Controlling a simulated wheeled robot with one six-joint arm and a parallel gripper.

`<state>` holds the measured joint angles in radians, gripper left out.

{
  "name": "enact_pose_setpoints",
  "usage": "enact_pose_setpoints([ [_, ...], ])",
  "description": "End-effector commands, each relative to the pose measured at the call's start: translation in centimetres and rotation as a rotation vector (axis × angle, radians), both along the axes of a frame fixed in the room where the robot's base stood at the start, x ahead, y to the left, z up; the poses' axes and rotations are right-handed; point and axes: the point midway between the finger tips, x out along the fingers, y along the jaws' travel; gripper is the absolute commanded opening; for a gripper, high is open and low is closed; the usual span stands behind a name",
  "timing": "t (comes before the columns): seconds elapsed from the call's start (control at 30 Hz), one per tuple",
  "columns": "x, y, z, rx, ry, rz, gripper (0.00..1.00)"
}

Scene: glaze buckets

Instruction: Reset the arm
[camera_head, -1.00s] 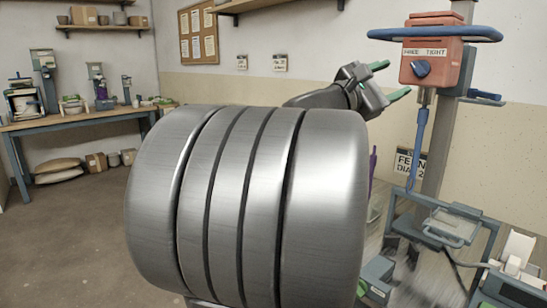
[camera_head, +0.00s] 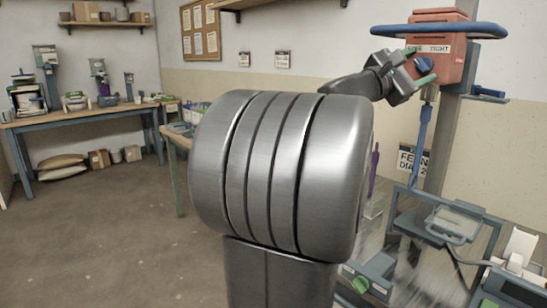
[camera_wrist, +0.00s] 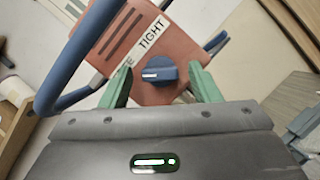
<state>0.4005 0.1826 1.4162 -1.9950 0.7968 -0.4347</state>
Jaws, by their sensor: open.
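My gripper (camera_head: 418,67) is at the right of the head view, raised in front of a red-orange box (camera_head: 453,62) on a grey post. Its two green fingers are apart. In the wrist view my gripper (camera_wrist: 160,92) is open, with a blue knob (camera_wrist: 155,73) showing between and beyond the fingertips. I cannot tell whether a finger touches the knob. The box (camera_wrist: 125,45) carries a label reading "TIGHT", partly hidden. My own large grey arm link fills the middle of the head view and hides what lies behind it.
A blue bar (camera_head: 425,30) runs around the box top. A blue lever (camera_head: 419,140) hangs below it. A bench with a clear-lidded tray (camera_head: 455,222) stands at the lower right. A cluttered table (camera_head: 80,119) is at the far left. The floor (camera_head: 110,230) at left is clear.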

Motion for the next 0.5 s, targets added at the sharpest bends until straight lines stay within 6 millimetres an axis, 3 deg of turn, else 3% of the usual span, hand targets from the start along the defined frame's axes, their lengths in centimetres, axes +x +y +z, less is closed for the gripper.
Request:
enact_pose_setpoints([
  [0.17, -0.8, 1.9, -0.6, 0.0, 0.0, 0.003, 0.56],
  [0.5, -3.3, 7.7, -2.4, -0.001, 0.003, 0.006, 0.56],
])
